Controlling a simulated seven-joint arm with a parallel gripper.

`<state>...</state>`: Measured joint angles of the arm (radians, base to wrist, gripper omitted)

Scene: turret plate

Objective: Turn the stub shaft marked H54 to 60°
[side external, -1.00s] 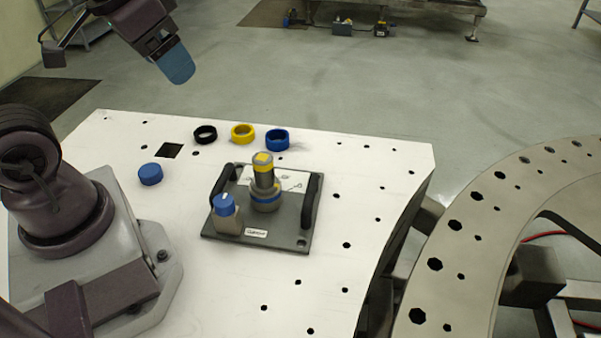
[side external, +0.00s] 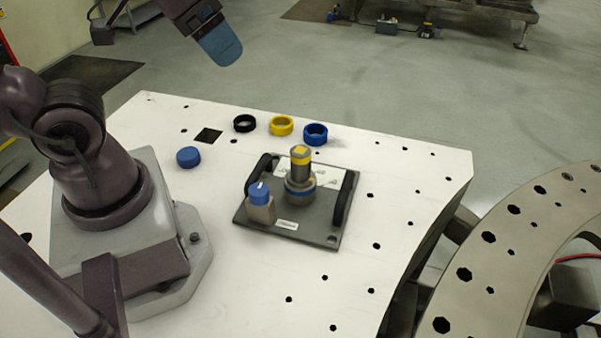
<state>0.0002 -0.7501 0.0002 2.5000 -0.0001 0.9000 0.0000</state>
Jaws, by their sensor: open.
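A dark turret plate fixture (side external: 322,236) lies on the white table. In its middle stands an upright grey shaft (side external: 300,172) with a yellow-marked top and a blue band around its base. A shorter stub with a blue cap (side external: 259,193) and a white mark on top stands at the plate's front left. The lettering is too small to read, so I cannot tell which one is marked H54. My gripper (side external: 222,48) is at the top left, high above and away from the plate, with a blue end visible. It touches nothing, and its finger gap is hidden from this side.
Two dark handles (side external: 345,198) rise at the plate's sides. Black (side external: 244,123), yellow (side external: 281,126) and blue rings (side external: 315,134) lie behind it. A loose blue cap (side external: 188,157) lies to its left. A large curved, holed ring (side external: 490,255) stands beyond the table's right edge.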

